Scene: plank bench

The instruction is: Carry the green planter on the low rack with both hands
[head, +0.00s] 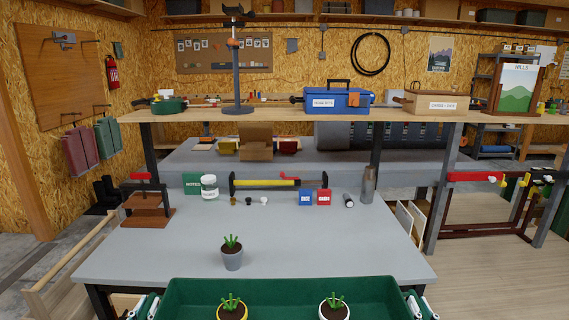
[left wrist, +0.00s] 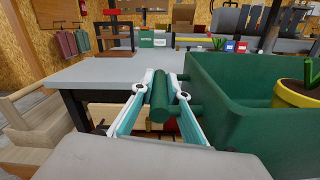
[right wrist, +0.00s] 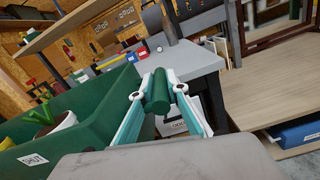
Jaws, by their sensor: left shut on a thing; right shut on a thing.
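The green planter (head: 285,287) is a rectangular box at the bottom of the head view, in front of the grey bench. It holds a plant in a yellow pot (head: 232,307) and a plant in a white pot (head: 333,307). My left gripper (left wrist: 163,100) is shut on the planter's left bar handle, and the planter wall (left wrist: 235,110) is beside it. My right gripper (right wrist: 158,95) is shut on the right bar handle, next to the planter wall (right wrist: 85,115). The planter's underside is hidden. I cannot pick out the low rack for sure.
The grey bench top (head: 170,250) lies just beyond the planter, with a grey-potted plant (head: 232,256) near its front edge. A wooden rack (head: 75,270) stands low at left.

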